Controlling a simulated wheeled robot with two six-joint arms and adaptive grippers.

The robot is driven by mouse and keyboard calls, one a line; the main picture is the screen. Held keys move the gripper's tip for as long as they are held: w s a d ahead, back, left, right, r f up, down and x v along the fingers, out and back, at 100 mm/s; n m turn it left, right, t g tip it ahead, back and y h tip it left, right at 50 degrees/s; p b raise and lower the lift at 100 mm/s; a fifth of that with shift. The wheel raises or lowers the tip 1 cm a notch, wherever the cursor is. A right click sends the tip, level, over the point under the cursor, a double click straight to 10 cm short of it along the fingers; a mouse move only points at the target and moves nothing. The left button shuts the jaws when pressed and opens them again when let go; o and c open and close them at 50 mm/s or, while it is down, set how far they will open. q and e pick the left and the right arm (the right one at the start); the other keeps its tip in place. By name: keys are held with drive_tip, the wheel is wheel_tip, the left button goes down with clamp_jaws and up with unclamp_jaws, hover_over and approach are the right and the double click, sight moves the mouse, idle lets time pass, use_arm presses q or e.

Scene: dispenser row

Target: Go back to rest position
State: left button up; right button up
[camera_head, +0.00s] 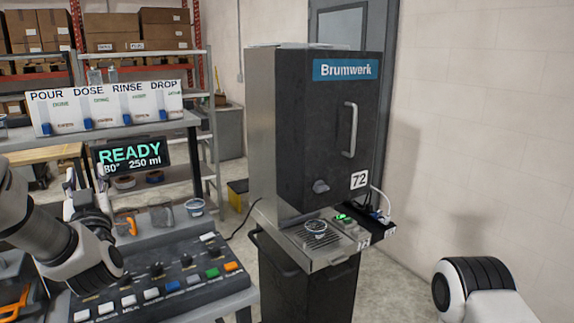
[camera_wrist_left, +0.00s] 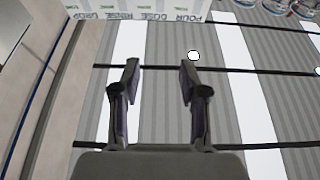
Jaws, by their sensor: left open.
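My left gripper (camera_head: 86,177) is raised above the left part of the dark control panel (camera_head: 165,290), in front of the shelving. Its fingers point up and stand apart. In the left wrist view the two fingers (camera_wrist_left: 159,68) are spread with nothing held between them. A part of my right arm (camera_head: 480,285) shows at the lower right of the head view. Its gripper is out of the picture.
A black Brumwerk machine (camera_head: 325,140) stands in the middle, with a cup (camera_head: 316,227) on its grate. A READY display (camera_head: 130,155) and a POUR/DOSE/RINSE/DROP board (camera_head: 105,108) are near the left gripper. A small tub (camera_head: 194,207) sits behind the panel.

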use_arm(q)
wheel_tip(320, 180, down, 11)
drive_tip(key=w+m+g+h, duration=0.1)
drive_tip(key=w+m+h, duration=0.1)
drive_tip(key=s+d+f+m+g+h, duration=0.15)
drive_tip(key=s+f, duration=0.25)
drive_tip(key=f, duration=0.6)
drive_tip(key=s+d+f+m+g+h, duration=0.1)
drive_tip(key=s+d+f+g+h, duration=0.15)
drive_tip(key=f, duration=0.85)
drive_tip(key=s+d+f+m+g+h, duration=0.25)
drive_tip(key=s+f, duration=0.25)
drive_tip(key=f, duration=0.5)
drive_tip(key=s+d+f+g+h, duration=0.1)
drive_tip(key=s+d+f+g, duration=0.35)
drive_tip(key=s+f, duration=0.6)
drive_tip(key=s+d+f+g+h, duration=0.1)
drive_tip(key=s+g, duration=0.2)
drive_tip(key=s, duration=0.5)
drive_tip(key=s+d+f+n+g+h, duration=0.1)
drive_tip(key=s+g, duration=0.3)
drive_tip(key=s, duration=0.5)
drive_tip(key=shift+d+f, duration=0.4)
drive_tip(key=shift+d, duration=0.1)
